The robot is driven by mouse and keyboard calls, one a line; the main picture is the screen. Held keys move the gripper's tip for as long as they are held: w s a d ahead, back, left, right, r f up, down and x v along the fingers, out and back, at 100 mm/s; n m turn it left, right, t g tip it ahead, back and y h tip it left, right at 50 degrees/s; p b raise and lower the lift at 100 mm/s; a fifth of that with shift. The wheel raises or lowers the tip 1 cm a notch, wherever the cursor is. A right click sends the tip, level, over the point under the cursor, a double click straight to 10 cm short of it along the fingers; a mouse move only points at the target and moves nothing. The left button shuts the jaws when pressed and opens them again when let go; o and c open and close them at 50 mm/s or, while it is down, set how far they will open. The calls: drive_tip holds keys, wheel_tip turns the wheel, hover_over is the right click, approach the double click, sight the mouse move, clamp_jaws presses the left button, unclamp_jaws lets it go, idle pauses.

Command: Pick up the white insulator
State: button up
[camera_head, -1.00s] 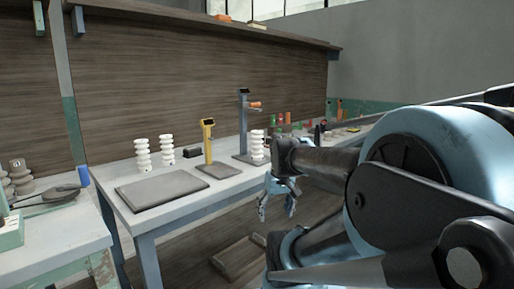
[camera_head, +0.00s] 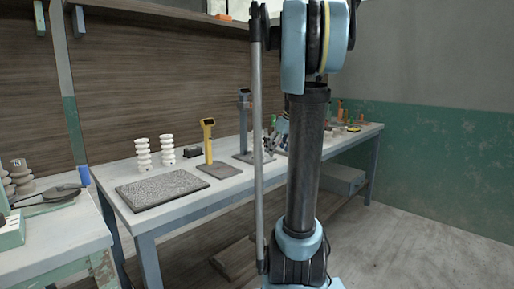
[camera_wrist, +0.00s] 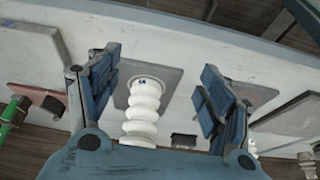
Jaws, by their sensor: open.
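A white ribbed insulator (camera_wrist: 143,112) with a small dark mark on its end shows between the two blue fingers of my gripper (camera_wrist: 160,72) in the wrist view. The fingers are apart, with visible gaps on both sides of it, and it sits nearer the left finger. Its lower part is hidden by the gripper body. In the head view my gripper (camera_head: 279,135) is partly hidden behind my arm, by the blue-grey stand. Two more white insulators, a left one (camera_head: 142,156) and a right one (camera_head: 167,150), stand upright on the bench.
The bench (camera_head: 190,212) carries a dark speckled mat (camera_head: 162,189), a yellow stand (camera_head: 208,142) and a blue-grey stand (camera_head: 244,120). Small coloured items (camera_head: 350,126) lie at its far right end. A wooden wall backs the bench. A second table (camera_head: 60,232) is at left.

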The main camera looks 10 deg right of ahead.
sight(258, 143)
drive_tip(key=w+a, duration=0.1)
drive_tip(key=w, duration=0.1)
drive_tip(key=w+a, duration=0.2)
drive_tip(key=w, duration=0.1)
drive_tip(key=w+a, duration=0.1)
drive_tip(key=w, duration=0.2)
drive_tip(key=shift+a, duration=0.25)
drive_tip(key=w+a, duration=0.2)
drive_tip(key=w, duration=0.1)
drive_tip(key=shift+a+f, duration=0.15)
drive_tip(key=shift+f, duration=0.35)
clamp_jaws()
